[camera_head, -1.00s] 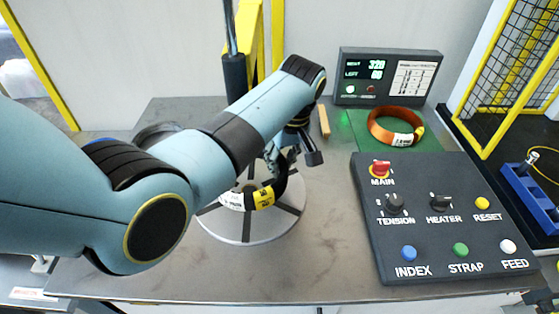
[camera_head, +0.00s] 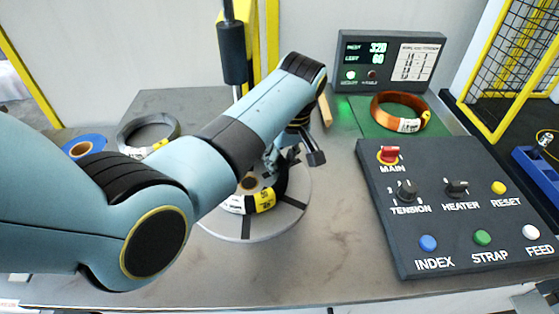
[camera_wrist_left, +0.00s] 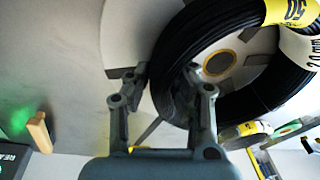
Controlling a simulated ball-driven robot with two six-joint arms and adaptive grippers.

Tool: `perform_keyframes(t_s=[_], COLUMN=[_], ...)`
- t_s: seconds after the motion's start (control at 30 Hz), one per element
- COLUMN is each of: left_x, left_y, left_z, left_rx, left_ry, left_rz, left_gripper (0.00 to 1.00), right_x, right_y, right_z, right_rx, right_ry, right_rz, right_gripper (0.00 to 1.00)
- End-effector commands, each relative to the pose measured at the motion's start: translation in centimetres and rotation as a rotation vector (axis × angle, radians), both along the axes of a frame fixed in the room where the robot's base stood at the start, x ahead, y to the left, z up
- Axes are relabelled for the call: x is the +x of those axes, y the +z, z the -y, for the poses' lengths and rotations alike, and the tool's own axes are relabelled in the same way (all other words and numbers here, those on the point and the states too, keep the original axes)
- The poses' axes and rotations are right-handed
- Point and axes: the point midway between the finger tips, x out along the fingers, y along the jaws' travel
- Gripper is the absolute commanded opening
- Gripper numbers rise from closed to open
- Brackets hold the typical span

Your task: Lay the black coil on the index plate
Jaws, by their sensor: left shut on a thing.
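The black coil (camera_head: 280,185) has a white tag and a yellow label at its front and is over the round grey index plate (camera_head: 294,217). In the left wrist view the coil (camera_wrist_left: 245,104) fills the upper right, with the plate (camera_wrist_left: 121,42) behind it. My left gripper (camera_head: 277,158) is shut on the coil's rim, one finger on each side of the wound band in the left wrist view (camera_wrist_left: 165,92). I cannot tell whether the coil touches the plate. My arm hides part of the plate. My right gripper is not in view.
A copper coil (camera_head: 382,112) lies on a green mat (camera_head: 362,122) at the back right. A control panel (camera_head: 425,226) takes up the right side. A grey coil (camera_head: 130,134) and a blue roll (camera_head: 83,146) are at the back left. The table front is clear.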

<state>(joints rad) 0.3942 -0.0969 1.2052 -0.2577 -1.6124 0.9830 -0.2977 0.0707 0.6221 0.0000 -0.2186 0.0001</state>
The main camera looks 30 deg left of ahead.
Motion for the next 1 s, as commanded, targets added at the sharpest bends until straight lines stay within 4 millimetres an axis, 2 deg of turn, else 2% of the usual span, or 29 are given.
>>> perform_keyframes(t_s=[0.03, 0.2, 0.47, 0.57, 0.67, 1.0], left_x=[0.0, 0.0, 0.0, 0.1, 0.1, 0.2], left_y=[-0.1, -0.1, 0.0, 0.8, 2.3, 9.5], left_z=[0.0, -0.1, -0.1, 0.1, 0.4, 1.6], left_rx=[0.001, 0.001, 0.001, 0.000, -0.001, 0.000], left_ry=[0.000, 0.000, 0.000, 0.000, -0.001, 0.000], left_rz=[-0.001, 0.000, 0.001, 0.003, 0.003, 0.004], left_gripper=[0.23, 0.44, 0.44, 0.44, 0.44, 0.44], right_x=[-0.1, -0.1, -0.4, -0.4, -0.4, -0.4], right_y=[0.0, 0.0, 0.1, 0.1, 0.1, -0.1], right_z=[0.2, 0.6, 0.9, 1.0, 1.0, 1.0], right_rx=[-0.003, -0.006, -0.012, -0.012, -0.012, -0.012], right_ry=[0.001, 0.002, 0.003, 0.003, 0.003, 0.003], right_rz=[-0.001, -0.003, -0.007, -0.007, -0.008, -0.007], right_gripper=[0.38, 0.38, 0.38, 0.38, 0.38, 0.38])
